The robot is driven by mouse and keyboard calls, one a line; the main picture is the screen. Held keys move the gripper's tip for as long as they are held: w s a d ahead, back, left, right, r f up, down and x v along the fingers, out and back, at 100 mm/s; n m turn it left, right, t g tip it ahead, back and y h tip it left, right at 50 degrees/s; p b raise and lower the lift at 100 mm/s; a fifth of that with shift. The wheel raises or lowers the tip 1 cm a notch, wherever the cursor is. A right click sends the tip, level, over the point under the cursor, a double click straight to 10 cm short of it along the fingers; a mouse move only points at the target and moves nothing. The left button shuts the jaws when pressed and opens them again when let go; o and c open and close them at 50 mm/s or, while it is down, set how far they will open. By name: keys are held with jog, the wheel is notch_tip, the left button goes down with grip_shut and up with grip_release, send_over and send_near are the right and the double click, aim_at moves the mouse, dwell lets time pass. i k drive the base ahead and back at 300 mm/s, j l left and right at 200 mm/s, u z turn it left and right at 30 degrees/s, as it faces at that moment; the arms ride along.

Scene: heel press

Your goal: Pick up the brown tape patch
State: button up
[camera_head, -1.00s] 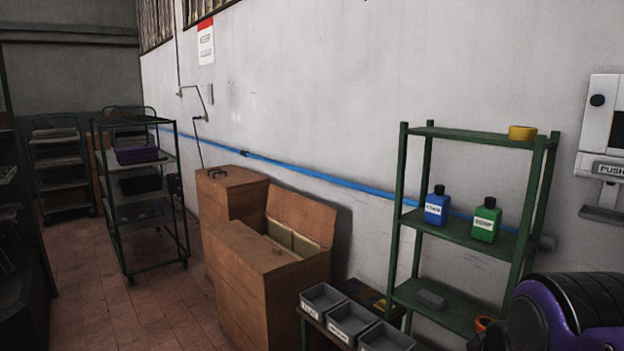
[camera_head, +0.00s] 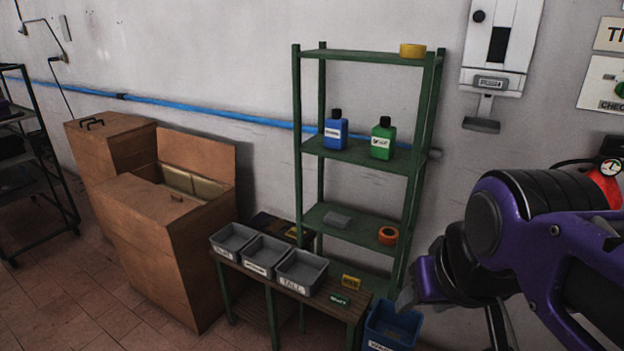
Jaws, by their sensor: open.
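I cannot make out a brown tape patch for sure in this view. An orange tape roll (camera_head: 388,236) lies on the lower shelf of a green rack (camera_head: 297,130), and a yellow tape roll (camera_head: 412,50) lies on its top shelf. My purple arm comes in from the right. My gripper (camera_head: 405,298) is small in view, in front of the rack's lower right and above a blue bin; it is open and I see nothing held in it.
A blue bin (camera_head: 392,325) stands right of the bench. Blue (camera_head: 335,132) and green (camera_head: 382,140) bottles stand on the rack. Brown wooden boxes (camera_head: 165,220) are at left. Floor is clear at lower left.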

aim_at(274, 228)
jog(key=i+j+z, duration=0.3)
jog(key=j+z, duration=0.35)
jog(key=i+j+z, duration=0.15)
jog(key=j, duration=0.25)
jog(key=i+j+z, duration=0.1)
jog(key=j, duration=0.3)
jog(key=i+j, duration=0.1)
jog(key=j, duration=0.3)
jog(key=i+j, duration=0.1)
jog(key=j, duration=0.3)
jog(key=i+j+z, duration=0.1)
jog(key=j, duration=0.3)
jog(key=i+j, duration=0.15)
jog(key=j, duration=0.3)
jog(key=j+u, duration=0.45)
jog(key=k+j+z, duration=0.15)
jog(key=j, duration=0.15)
jog(key=i+l+z, duration=0.1)
jog(key=l+z, duration=0.25)
